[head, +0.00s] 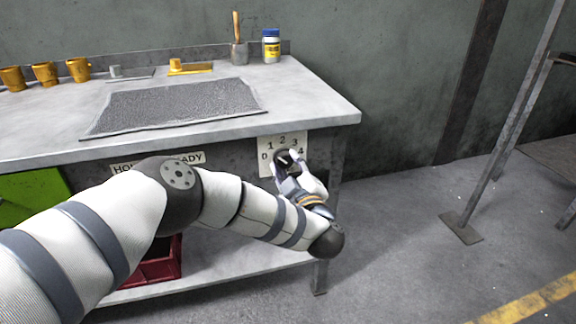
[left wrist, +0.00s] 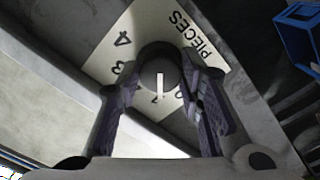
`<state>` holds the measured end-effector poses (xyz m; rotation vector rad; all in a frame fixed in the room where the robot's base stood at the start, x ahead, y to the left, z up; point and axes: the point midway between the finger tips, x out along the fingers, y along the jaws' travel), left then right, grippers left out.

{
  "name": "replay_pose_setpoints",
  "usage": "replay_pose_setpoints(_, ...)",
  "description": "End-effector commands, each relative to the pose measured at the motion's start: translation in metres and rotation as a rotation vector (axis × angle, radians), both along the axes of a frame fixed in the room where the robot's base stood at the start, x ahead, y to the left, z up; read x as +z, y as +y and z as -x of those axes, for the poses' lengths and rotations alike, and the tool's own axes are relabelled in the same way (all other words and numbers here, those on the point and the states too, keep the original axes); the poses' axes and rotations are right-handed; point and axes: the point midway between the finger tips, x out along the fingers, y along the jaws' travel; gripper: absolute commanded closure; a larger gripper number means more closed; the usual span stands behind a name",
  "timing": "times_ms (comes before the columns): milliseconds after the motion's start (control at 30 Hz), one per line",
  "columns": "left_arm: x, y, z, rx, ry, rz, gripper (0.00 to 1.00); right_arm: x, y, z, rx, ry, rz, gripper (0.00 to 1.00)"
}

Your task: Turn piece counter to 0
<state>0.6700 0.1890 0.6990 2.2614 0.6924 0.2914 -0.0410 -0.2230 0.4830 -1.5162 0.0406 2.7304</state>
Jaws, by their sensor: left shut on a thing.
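The piece counter is a pale plate (head: 265,170) on the front of the bench, with digits 0 to 4 in an arc around a dark round knob (head: 282,156). In the left wrist view the plate (left wrist: 110,62) reads PIECES, and the knob (left wrist: 160,66) has a white pointer line. The line points down in that view, roughly at the 1; nearby digits are partly hidden by my fingers. My left gripper (head: 288,162) is shut on the knob, with one finger on each side of it in the left wrist view (left wrist: 160,98). My right gripper is out of view.
The bench top (head: 310,95) overhangs above the plate and holds a dark mat (head: 175,105), yellow cups (head: 45,73) and a bottle (head: 271,48). A bench leg (head: 333,190) stands right of the plate. A red crate (head: 155,268) sits on the lower shelf.

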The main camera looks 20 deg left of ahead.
Motion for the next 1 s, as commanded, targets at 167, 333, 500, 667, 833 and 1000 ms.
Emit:
replay_pose_setpoints(167,-0.0004,-0.0003,0.0002,0.0,-0.09,0.135,0.94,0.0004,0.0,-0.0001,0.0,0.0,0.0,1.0)
replay_pose_setpoints(333,-0.0004,-0.0004,0.0001,0.0,-0.172,0.257,0.94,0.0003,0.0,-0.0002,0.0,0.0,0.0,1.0)
replay_pose_setpoints(500,-0.0004,-0.0006,0.0001,0.001,-0.24,0.359,0.94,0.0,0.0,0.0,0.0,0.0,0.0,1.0)
replay_pose_setpoints(667,-0.0003,-0.0007,0.0,0.0,-0.287,0.43,0.94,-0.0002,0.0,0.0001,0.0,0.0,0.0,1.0)
replay_pose_setpoints(833,-0.0001,-0.0009,0.0,0.0,-0.321,0.48,0.94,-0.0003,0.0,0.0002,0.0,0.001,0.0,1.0)
replay_pose_setpoints(1000,0.0,-0.001,-0.0001,-0.001,-0.338,0.504,0.94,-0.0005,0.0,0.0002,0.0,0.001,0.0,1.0)
